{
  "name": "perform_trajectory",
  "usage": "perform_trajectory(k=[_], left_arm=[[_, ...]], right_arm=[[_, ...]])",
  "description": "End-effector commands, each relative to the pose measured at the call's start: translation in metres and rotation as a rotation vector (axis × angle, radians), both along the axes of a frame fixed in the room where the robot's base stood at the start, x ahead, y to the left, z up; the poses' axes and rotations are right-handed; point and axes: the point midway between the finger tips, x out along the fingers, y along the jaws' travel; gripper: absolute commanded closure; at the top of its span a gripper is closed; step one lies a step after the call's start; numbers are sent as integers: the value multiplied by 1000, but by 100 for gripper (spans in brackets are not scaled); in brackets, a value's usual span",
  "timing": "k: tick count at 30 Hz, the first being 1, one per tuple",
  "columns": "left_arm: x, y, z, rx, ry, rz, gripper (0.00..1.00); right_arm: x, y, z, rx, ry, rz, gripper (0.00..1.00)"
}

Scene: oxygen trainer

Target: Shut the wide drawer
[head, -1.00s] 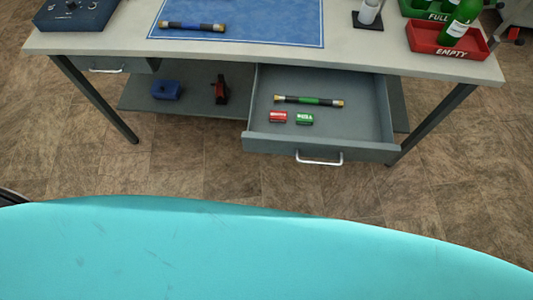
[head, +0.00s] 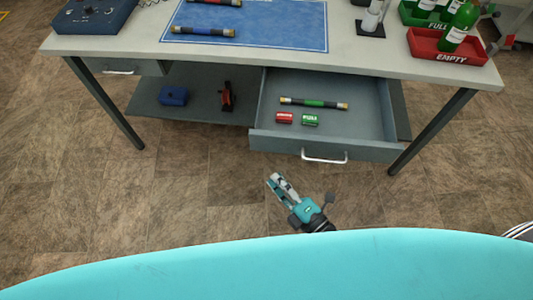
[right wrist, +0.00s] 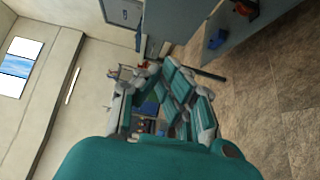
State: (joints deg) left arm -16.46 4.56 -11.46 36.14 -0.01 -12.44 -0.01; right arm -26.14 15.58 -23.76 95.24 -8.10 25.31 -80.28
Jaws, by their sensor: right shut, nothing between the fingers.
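The wide drawer (head: 272,140) stands open under the right half of the workbench. Its silver bar handle (head: 325,160) is on the front panel. Inside lie a black tube with a green band (head: 314,103), a small red block (head: 284,118) and a small green block (head: 311,120). My right gripper (head: 274,180) is in front of the drawer, below and left of the handle and apart from it. It is shut and empty. Its fingers also show in the right wrist view (right wrist: 165,85). My left gripper is not in view.
A narrower drawer (head: 118,69) at the left is shut. A lower shelf (head: 200,108) holds a blue box (head: 173,96) and a red and black item (head: 228,97). The bench top holds a blue mat (head: 280,30) and a red EMPTY tray (head: 425,47). The floor in front is clear.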

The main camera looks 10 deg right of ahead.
Motion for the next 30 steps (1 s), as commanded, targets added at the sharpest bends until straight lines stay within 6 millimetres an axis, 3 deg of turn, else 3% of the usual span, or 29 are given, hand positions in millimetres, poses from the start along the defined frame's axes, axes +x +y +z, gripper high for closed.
perform_trajectory(k=[7, 12, 18, 30], left_arm=[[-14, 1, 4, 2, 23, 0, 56], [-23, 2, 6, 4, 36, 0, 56], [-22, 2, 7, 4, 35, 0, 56], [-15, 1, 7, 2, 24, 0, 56]], right_arm=[[47, 28, 1, 1, 0, 0, 100], [71, 21, 1, -2, 0, 0, 100], [82, 18, -1, 0, 4, 0, 100], [84, 17, -1, 1, 3, -1, 100]])
